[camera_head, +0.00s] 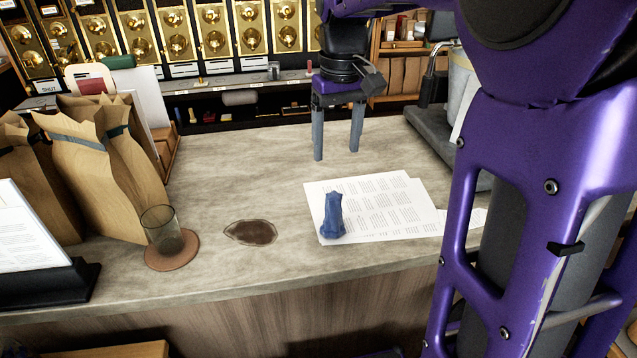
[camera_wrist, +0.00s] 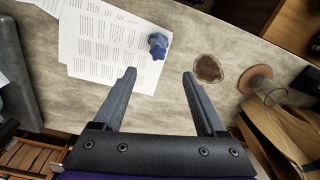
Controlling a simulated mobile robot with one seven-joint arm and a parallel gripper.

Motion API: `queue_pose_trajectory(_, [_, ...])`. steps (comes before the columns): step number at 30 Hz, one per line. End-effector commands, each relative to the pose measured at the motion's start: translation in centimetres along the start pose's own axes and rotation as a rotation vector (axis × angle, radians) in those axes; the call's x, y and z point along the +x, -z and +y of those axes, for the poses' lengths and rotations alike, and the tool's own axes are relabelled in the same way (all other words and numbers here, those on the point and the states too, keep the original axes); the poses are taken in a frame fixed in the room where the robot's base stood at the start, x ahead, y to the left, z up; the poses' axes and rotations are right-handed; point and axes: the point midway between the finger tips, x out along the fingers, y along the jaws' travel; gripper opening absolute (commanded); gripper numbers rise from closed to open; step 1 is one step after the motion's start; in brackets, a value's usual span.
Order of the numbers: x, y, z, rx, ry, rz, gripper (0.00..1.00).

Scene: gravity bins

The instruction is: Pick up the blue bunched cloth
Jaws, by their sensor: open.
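The blue bunched cloth (camera_head: 333,217) stands on printed paper sheets (camera_head: 394,199) on the counter, near its front edge. It also shows in the wrist view (camera_wrist: 158,45), beyond and between the lines of my fingertips. My gripper (camera_head: 338,158) is open and empty, pointing down above the counter, behind the cloth in the head view. Its two fingers also show in the wrist view (camera_wrist: 159,73), apart from the cloth. Nothing covers the cloth.
A brown spill (camera_head: 250,232) lies left of the papers. A glass (camera_head: 161,229) stands on a round coaster (camera_head: 172,251) further left, beside paper bags (camera_head: 88,175). A grey machine (camera_head: 440,135) stands at the right rear. The counter's middle is clear.

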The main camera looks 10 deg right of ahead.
Motion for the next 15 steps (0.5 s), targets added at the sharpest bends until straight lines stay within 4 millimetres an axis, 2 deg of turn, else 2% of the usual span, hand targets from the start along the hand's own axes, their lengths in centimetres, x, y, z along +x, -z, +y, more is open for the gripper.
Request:
queue_pose_trajectory(5, [1.3, -0.5, 0.1, -0.034, -0.008, -0.027, 0.74])
queue_pose_trajectory(15, [8.5, -0.6, 0.1, -0.031, -0.006, -0.027, 0.74])
